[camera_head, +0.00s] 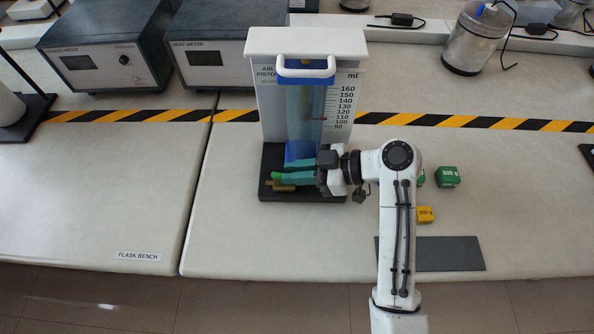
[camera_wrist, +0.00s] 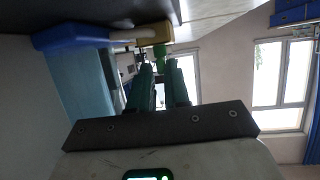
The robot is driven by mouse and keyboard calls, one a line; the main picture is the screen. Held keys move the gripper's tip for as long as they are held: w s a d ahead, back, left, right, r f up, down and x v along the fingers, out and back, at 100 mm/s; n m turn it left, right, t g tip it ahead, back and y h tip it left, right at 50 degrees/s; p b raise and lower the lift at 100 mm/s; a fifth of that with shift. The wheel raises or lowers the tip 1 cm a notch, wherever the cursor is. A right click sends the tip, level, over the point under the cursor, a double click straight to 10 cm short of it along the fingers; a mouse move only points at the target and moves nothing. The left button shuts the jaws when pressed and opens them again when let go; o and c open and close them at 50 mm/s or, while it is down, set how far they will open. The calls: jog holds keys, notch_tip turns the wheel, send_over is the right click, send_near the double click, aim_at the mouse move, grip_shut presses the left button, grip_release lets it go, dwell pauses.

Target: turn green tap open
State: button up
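The green tap (camera_head: 276,177) sits on a brass fitting (camera_head: 281,187) at the front left foot of the air piston stand (camera_head: 262,75). In the wrist view the green tap (camera_wrist: 161,56) shows just beyond my fingertips, with the brass fitting (camera_wrist: 155,31) past it. My gripper (camera_head: 286,172) reaches in from the right, low in front of the blue cylinder. Its two teal fingers (camera_wrist: 160,66) stand apart with a narrow gap lined up with the tap. I cannot tell whether they touch it; part of the tap is hidden by the fingers.
The clear blue cylinder (camera_head: 305,115) rises close behind my fingers. Green (camera_head: 447,177) and yellow (camera_head: 425,215) weights and a dark mat (camera_head: 455,254) lie to the right, near my arm. Two meters (camera_head: 105,45) stand at the back left.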

jog(key=shift+o, duration=1.3)
jog(key=shift+s+a+f, duration=0.15)
jog(key=shift+a+f, duration=0.1)
jog(key=shift+f, duration=0.05)
jog(key=shift+r, duration=0.1)
jog(key=shift+d, duration=0.15)
